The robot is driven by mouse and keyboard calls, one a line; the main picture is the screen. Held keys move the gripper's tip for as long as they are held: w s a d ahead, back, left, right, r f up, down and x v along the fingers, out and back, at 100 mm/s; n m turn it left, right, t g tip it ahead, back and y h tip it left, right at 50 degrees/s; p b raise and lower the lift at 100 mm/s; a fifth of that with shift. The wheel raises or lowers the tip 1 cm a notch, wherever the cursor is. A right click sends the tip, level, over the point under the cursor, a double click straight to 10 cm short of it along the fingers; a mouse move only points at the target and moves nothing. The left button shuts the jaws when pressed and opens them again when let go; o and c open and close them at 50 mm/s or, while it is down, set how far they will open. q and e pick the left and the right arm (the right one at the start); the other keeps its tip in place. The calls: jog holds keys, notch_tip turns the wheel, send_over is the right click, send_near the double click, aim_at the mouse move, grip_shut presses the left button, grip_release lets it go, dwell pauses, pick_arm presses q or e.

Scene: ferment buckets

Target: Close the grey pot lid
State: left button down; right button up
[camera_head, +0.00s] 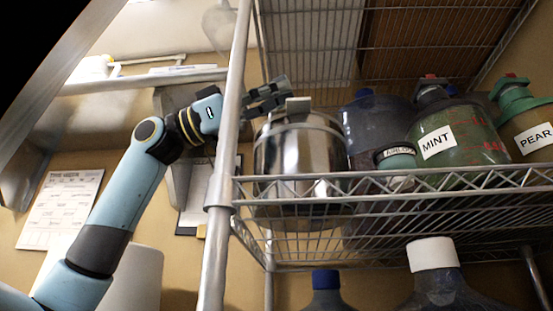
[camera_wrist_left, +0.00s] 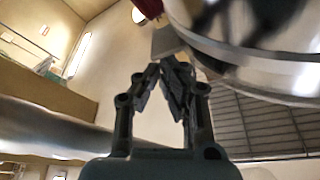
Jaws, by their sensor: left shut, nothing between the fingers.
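A shiny grey metal pot (camera_head: 300,155) stands on the wire shelf, at its left end. A flat grey tab (camera_head: 298,105) shows at its top rim. Seen from below, the lid's top is hidden and I cannot tell whether it is open or closed. My left gripper (camera_head: 278,93) is just above and left of the pot's rim, near the tab. In the left wrist view the gripper (camera_wrist_left: 170,68) is shut and empty, with its fingertips close to the grey tab (camera_wrist_left: 167,42) and the pot (camera_wrist_left: 245,50) at upper right. My right gripper is not in view.
The wire shelf (camera_head: 400,185) has a raised front edge and a metal post (camera_head: 225,150) beside my left arm. Right of the pot stand a dark blue-capped jug (camera_head: 370,115), a MINT jug (camera_head: 450,135) and a PEAR jug (camera_head: 525,120). More bottles (camera_head: 433,255) stand below.

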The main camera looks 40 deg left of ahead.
pick_arm(q)
jog(key=shift+r, duration=0.1)
notch_tip(320, 180, up, 10)
dwell(0.6)
